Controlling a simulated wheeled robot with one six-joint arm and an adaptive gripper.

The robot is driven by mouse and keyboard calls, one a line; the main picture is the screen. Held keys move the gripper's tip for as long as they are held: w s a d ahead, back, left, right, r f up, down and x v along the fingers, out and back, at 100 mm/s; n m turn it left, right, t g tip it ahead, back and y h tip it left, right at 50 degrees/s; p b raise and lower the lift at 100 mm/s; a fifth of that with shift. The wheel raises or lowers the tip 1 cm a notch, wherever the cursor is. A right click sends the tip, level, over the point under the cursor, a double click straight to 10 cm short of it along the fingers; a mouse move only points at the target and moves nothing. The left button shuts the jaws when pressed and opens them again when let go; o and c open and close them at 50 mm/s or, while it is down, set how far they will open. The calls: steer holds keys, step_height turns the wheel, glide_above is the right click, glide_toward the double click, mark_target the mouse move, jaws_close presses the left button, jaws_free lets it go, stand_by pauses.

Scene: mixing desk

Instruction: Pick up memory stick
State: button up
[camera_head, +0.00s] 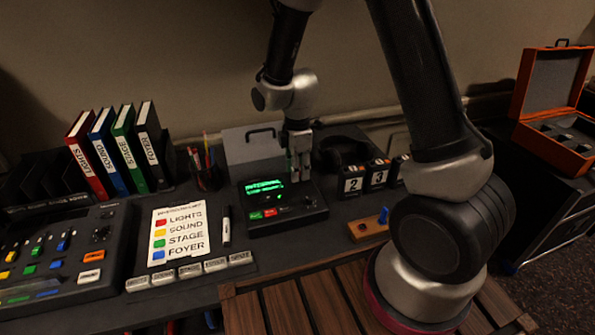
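My gripper (299,168) points down over the back right part of a black device with a lit green screen (264,188). Its fingers are small in the view, and I cannot tell whether they are apart or closed, or whether anything is between them. No thing is clearly recognisable as the memory stick. A small blue upright piece (383,215) stands at the right end of a wooden block (367,228), to the right of the device and partly beside my arm; I cannot tell what it is.
Further left are a mixing console (60,250), binders (118,148) and a pen cup (207,175). Headphones (343,150) and numbered blocks (376,176) stand right. An open orange case (555,105) is far right.

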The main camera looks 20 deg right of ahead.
jaws_close()
